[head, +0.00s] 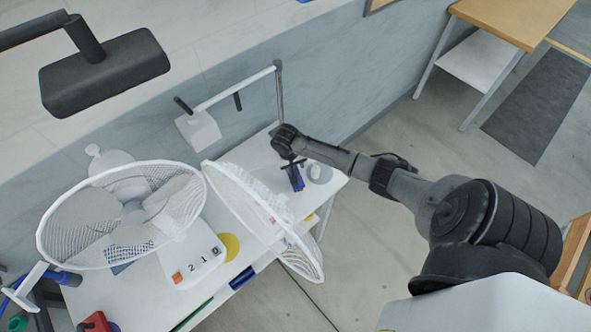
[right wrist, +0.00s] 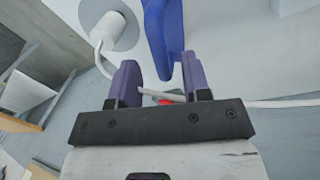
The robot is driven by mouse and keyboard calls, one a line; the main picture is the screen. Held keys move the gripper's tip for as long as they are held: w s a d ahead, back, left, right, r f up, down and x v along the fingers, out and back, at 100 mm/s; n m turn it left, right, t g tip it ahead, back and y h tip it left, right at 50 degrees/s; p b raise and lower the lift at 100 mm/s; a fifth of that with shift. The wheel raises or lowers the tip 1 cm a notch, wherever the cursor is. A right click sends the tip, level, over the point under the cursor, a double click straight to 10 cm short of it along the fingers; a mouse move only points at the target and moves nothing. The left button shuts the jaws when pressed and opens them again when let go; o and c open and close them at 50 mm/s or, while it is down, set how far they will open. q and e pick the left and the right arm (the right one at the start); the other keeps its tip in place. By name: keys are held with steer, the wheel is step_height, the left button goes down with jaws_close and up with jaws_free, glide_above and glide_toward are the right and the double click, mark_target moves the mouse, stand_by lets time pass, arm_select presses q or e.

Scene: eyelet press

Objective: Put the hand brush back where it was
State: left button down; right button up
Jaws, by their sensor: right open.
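My right gripper (head: 293,163) is over the far right end of the white table (head: 325,187). In the right wrist view its two purple fingers (right wrist: 160,84) stand apart, open. A blue object, which looks like the hand brush (right wrist: 164,35), shows just beyond the fingers. Its narrow end reaches toward the gap between them; I cannot tell whether it touches either finger. In the head view the blue piece (head: 296,180) shows just below the gripper. The brush's bristles are not clear in either view. My left gripper is not in view.
A fan (head: 122,212) with numbered buttons stands on the table at left. Another white round guard (head: 245,200) stands close left of my right gripper. A grey disc (head: 319,174) with a white piece lies beside the blue piece. A white jointed stand (head: 199,130) is behind.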

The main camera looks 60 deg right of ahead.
step_height(320, 180, up, 7)
steer(key=shift+w+a+f, duration=0.15)
steer(key=shift+w+a, duration=0.2)
steer(key=shift+a, duration=0.05)
